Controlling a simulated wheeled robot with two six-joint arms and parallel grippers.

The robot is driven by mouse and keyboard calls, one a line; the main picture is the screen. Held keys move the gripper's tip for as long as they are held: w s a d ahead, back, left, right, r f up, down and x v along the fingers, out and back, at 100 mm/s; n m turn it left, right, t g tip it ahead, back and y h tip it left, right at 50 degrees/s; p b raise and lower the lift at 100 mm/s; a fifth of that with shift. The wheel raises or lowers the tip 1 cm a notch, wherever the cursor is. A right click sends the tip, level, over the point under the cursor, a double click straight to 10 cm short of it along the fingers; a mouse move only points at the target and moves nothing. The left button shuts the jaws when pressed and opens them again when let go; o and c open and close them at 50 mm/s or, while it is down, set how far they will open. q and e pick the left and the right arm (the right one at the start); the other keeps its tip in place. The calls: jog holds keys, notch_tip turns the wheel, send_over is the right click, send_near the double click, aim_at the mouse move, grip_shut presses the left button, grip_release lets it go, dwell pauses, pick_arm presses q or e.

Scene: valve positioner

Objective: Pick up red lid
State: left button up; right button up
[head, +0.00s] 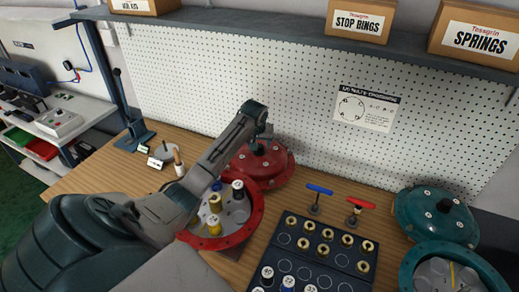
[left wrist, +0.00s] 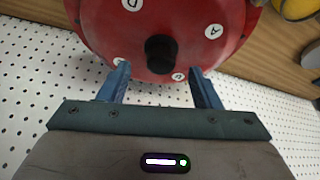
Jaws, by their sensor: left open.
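The red lid (head: 262,163) lies on the wooden bench behind the open red housing (head: 250,222), close to the pegboard. It is a round dome with a black knob on top. In the left wrist view the red lid (left wrist: 200,40) fills the top, with white letter labels and the black knob (left wrist: 160,54) between the fingertips. My left gripper (left wrist: 160,82) is open, with one blue finger on each side of the knob. In the head view my left gripper (head: 262,138) is over the lid, its fingers largely hidden. My right gripper is not in view.
A black tray (head: 318,255) with brass parts stands right of the red housing. Behind it are a blue-handled tool (head: 319,189) and a red-handled one (head: 361,203). A teal lid (head: 437,215) and teal housing (head: 410,265) are at right. The pegboard (head: 230,75) stands close behind.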

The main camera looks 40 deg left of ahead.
aim_at(259, 146)
pick_arm(q)
jog(key=b+x, duration=0.1)
jog(key=x, duration=0.3)
jog(key=shift+w+a+r, duration=0.1)
jog(key=shift+a, duration=0.1)
jog(key=shift+w, duration=0.15)
jog(key=c, duration=1)
grip_shut()
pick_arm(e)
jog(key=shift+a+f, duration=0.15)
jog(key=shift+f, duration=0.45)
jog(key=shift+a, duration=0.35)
